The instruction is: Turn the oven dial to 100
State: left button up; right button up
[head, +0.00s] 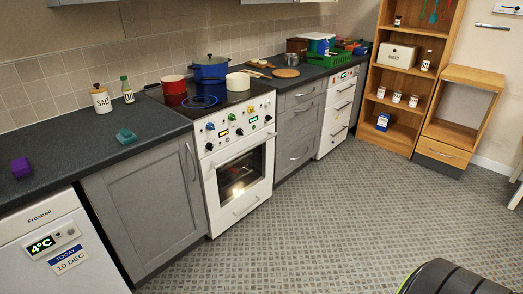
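The white oven (256,186) stands in the counter run left of the picture's middle, with its door shut and a light glowing behind the glass. Its front control panel (225,141) carries several knobs and small lit displays. A blue knob (210,126) is at the upper left of the panel, and a dark knob (209,146) sits below it. Another dark knob (267,118) is at the right end. The markings and the dial's setting are too small to read. Neither of my grippers shows in the head view.
A red pot (174,86), a blue pot (210,68) and a cream pan (238,81) stand on the hob above the oven. A white fridge (42,250) is at lower left. A wooden shelf (408,55) stands at right. The patterned floor (325,215) before the oven is clear.

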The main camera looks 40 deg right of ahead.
aim_at(209, 146)
jog(key=i+l, duration=0.1)
jog(key=l, duration=0.3)
jog(key=i+l, duration=0.1)
jog(key=l, duration=0.3)
jog(key=i+l+z, duration=0.1)
jog(key=l, duration=0.3)
jog(key=i+l, duration=0.15)
jog(key=l, duration=0.25)
jog(key=i+l, duration=0.15)
jog(key=l, duration=0.25)
jog(key=i+l+z, duration=0.1)
jog(key=l, duration=0.25)
jog(key=i+l, duration=0.15)
jog(key=l, duration=0.25)
